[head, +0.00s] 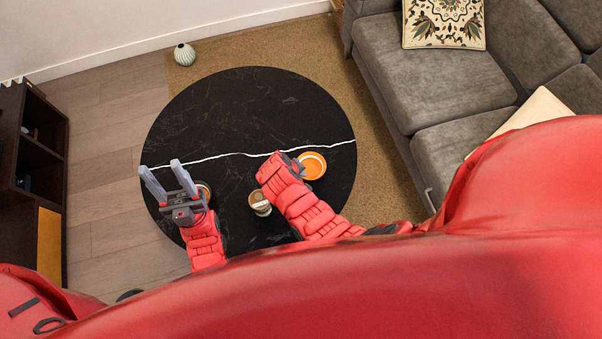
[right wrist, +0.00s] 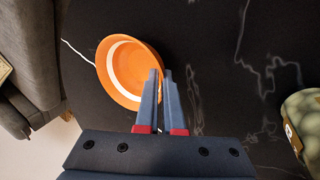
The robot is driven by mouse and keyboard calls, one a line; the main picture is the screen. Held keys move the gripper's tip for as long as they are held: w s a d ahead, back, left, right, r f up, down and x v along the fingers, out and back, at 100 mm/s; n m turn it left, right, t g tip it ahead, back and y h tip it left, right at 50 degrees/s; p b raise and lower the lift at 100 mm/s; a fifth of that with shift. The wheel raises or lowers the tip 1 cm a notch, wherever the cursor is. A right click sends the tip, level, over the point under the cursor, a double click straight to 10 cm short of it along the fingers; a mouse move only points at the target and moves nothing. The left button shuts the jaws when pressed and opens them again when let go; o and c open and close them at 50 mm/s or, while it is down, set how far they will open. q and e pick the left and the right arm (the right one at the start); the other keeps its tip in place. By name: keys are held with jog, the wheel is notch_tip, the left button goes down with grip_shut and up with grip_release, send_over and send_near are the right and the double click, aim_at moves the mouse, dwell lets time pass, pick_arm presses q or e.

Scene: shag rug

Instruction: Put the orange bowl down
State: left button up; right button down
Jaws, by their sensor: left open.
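The orange bowl (head: 312,166) shows over the right part of the round black table, just right of my right forearm. In the right wrist view the bowl (right wrist: 120,75) has a white band inside and looks tilted. My right gripper (right wrist: 162,75) has its fingers close together at the bowl's right rim, with the rim between them. In the head view my right forearm hides these fingers. How far the bowl is above the table is hard to tell. My left gripper (head: 165,172) is open and empty over the table's left edge.
The black table (head: 245,105) has a white vein and is bare at the back. A jar (head: 260,203) stands left of my right forearm; a small brownish round thing (head: 204,188) is partly hidden by my left gripper. A grey sofa (head: 430,85) is at right.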

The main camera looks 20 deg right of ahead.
jog(key=c, duration=1.1)
grip_release()
jog(key=shift+o, duration=0.2)
